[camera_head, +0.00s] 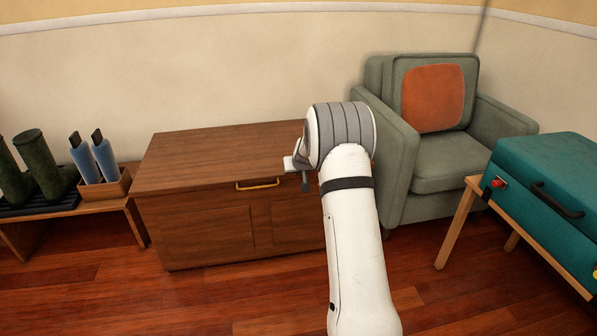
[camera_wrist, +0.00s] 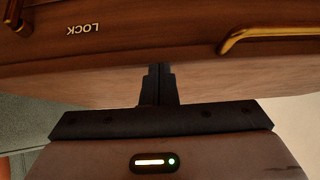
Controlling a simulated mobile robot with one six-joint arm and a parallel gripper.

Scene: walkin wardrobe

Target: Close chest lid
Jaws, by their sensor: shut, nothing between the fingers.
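The brown wooden chest (camera_head: 205,225) stands against the wall in the head view. Its lid (camera_head: 220,155) lies flat and level on top, with no gap that I can see. A gold handle (camera_head: 258,184) is on the front; it also shows in the wrist view (camera_wrist: 262,36). My gripper (camera_head: 306,186) is at the chest's upper front edge, right of the handle. In the wrist view my gripper's dark fingers (camera_wrist: 157,72) are together and empty, at the lid's edge; contact is unclear. The word LOCK (camera_wrist: 83,30) shows upside down beside a metal latch (camera_wrist: 16,18). My arm hides the chest's right end.
A grey-green armchair (camera_head: 440,165) with an orange cushion (camera_head: 433,98) stands right of the chest. A teal case (camera_head: 550,190) sits on a wooden stand at right. A low bench (camera_head: 115,195) with boots and bottles is at left. The floor in front is clear.

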